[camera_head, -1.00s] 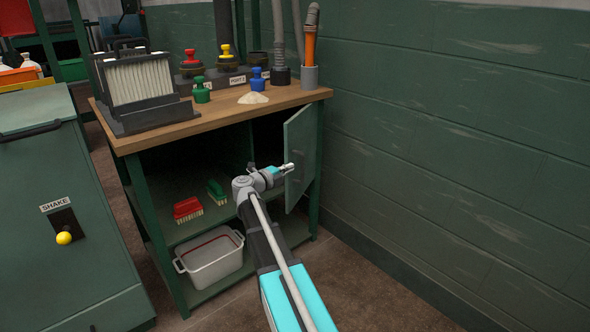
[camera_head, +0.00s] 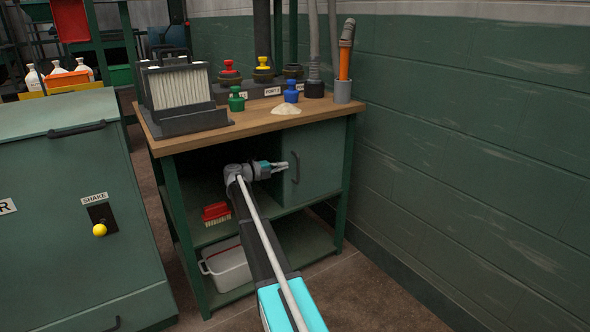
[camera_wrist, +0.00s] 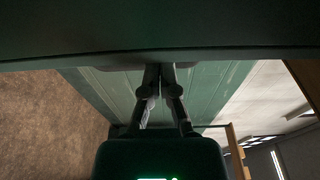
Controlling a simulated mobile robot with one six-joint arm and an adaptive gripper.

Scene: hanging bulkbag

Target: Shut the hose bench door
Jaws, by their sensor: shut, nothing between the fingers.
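The hose bench (camera_head: 270,125) has a wooden top and a green frame. Its green door (camera_head: 322,158) covers the right part of the upper opening and looks flush or nearly flush with the front. A dark curved handle (camera_head: 295,168) is near the door's left edge. My gripper (camera_head: 286,164) is shut and empty, its tips at the door's left edge by the handle; I cannot tell whether they touch. In the wrist view the shut fingertips (camera_wrist: 163,68) meet the edge of a dark green surface (camera_wrist: 160,30), likely the door.
Left of the door the shelf is open, with a red brush (camera_head: 216,213). A white tub (camera_head: 226,265) is below. A filter (camera_head: 180,90), colored caps and a pale powder heap (camera_head: 286,109) are on top. A green wall (camera_head: 460,150) is at right; a shaker cabinet (camera_head: 75,200) is at left.

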